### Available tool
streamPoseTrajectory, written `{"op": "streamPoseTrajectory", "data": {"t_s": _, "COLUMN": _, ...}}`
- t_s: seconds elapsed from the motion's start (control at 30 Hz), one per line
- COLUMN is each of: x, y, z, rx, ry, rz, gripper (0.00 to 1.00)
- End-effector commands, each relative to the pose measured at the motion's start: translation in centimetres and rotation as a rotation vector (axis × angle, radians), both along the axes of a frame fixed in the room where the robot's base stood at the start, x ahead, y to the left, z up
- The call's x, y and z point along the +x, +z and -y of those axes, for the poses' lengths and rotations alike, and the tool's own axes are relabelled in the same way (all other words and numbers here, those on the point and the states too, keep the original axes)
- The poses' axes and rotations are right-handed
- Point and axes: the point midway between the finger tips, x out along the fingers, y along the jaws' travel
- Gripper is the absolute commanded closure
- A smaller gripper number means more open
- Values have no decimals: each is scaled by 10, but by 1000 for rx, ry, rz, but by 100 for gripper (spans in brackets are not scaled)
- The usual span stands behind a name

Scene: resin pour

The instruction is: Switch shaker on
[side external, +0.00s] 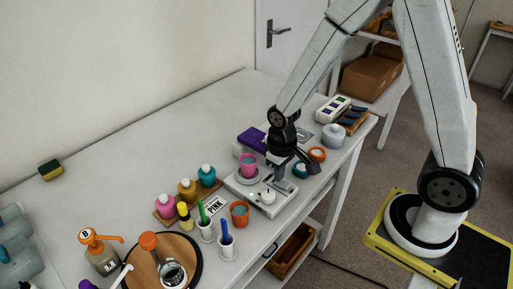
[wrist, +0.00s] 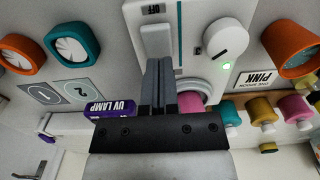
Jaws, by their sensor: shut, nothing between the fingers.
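The shaker (side external: 240,191) is a low white box on the bench, with a white knob (side external: 268,196) and a pink cup (side external: 248,160) on its round platform. In the wrist view its face shows the knob (wrist: 225,40), a lit green light (wrist: 227,66) and a white switch part (wrist: 155,38) beside a small dark label that seems to read OFF upside down. My gripper (wrist: 159,62) is shut and empty, its fingertips at the lower end of the switch part; I cannot tell whether they touch. In the side view my gripper (side external: 278,182) is just above the shaker's right end.
A teal cup (side external: 300,170) and an orange cup (side external: 317,154) stand right of the shaker. Another orange cup (side external: 239,213) stands in front. The purple UV lamp box (side external: 252,138) lies behind. Bottles (side external: 187,188) and pen holders (side external: 227,246) stand left.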

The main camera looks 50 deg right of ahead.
Motion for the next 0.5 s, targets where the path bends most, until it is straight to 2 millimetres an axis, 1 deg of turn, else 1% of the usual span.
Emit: {"op": "streamPoseTrajectory", "data": {"t_s": 0.5, "x": 0, "y": 30, "z": 0, "rx": 0, "ry": 0, "rz": 2, "gripper": 100}}
